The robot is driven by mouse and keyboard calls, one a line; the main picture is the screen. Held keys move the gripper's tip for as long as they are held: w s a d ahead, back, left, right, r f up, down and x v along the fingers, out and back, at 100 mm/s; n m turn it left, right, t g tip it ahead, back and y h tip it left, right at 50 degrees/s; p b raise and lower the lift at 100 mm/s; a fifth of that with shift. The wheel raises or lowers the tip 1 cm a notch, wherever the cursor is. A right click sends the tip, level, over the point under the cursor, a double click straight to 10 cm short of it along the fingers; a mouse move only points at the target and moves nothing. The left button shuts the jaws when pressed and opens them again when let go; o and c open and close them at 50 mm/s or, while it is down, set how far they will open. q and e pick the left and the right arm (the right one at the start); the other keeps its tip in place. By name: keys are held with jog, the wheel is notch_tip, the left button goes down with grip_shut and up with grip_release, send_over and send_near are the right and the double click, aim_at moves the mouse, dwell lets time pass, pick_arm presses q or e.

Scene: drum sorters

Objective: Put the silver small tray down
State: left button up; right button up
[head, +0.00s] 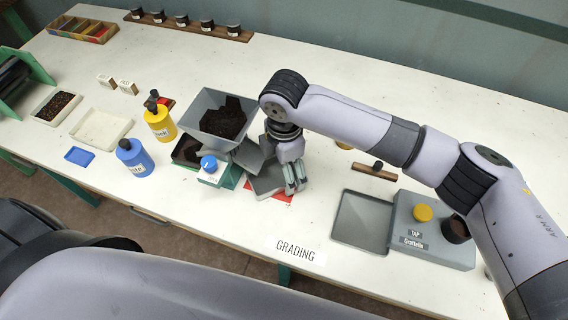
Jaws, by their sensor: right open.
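A small silver-grey tray (267,182) is at the middle of the table, partly over a red patch (283,198). My right gripper (296,180) is at its right edge, fingers pointing down and open. Whether the fingers touch the tray, and whether it lies fully flat, I cannot tell. The gripper and wrist hide part of its right and far sides. My left gripper is not in view.
A grey hopper (208,98) with dark grains and a blue-knobbed box (212,172) stand left of the tray. Yellow (160,124) and blue (134,162) bottles stand further left. A larger grey tray (361,222) and a grey tap box (432,240) are right. Front-middle table is mostly clear.

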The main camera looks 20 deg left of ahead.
dwell(0.3)
notch_tip(320, 180, up, 12)
jog(key=b, duration=0.1)
jog(key=shift+r, duration=0.15)
dwell(0.6)
